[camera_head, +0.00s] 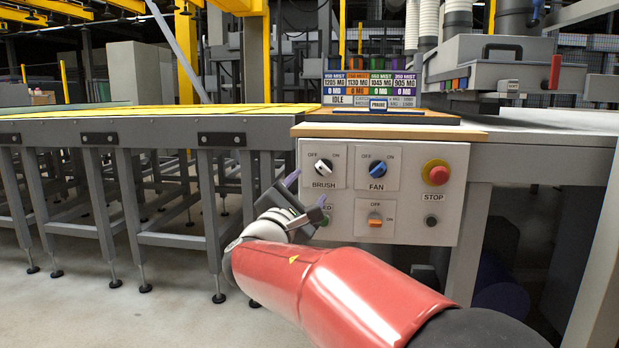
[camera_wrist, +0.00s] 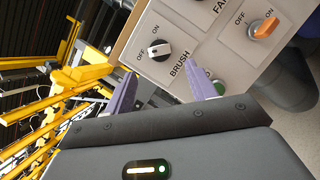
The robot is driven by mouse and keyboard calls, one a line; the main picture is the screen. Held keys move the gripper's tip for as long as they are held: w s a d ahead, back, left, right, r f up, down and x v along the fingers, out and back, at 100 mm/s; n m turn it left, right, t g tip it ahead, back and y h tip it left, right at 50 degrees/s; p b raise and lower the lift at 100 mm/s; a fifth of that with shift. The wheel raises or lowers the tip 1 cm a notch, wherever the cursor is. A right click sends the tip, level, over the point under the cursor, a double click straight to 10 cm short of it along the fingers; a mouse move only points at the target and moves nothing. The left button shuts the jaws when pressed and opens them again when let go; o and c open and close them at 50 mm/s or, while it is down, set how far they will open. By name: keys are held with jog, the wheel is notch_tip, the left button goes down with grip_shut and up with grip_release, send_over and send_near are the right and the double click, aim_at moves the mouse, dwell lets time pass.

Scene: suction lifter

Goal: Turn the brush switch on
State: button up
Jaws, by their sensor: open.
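The brush switch (camera_head: 323,168) is a black and white rotary knob at the upper left of the white control panel (camera_head: 400,232). OFF is printed to its left and ON to its right. It also shows in the wrist view (camera_wrist: 158,49), ahead of the fingers; I cannot tell for sure which mark its pointer faces. My gripper (camera_head: 307,190) is open and empty, just below and left of the switch in the head view. In the wrist view its two purple fingers (camera_wrist: 167,82) are spread, with the knob beyond the gap and apart from them.
A fan switch (camera_head: 377,168) with a blue knob sits to the right. A red stop button (camera_head: 436,172) is further right. An orange switch (camera_head: 375,219) is below the fan switch. A grey conveyor frame (camera_head: 200,138) stands on the left.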

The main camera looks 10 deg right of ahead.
aim_at(321, 172)
jog(key=x, duration=0.7)
jog(key=shift+w+d+r+p, duration=0.15)
jog(key=shift+w+d+p, duration=0.1)
jog(key=shift+p, duration=0.15)
jog(key=shift+s, duration=0.1)
jog(key=c, duration=1)
jog(key=shift+o, duration=0.2)
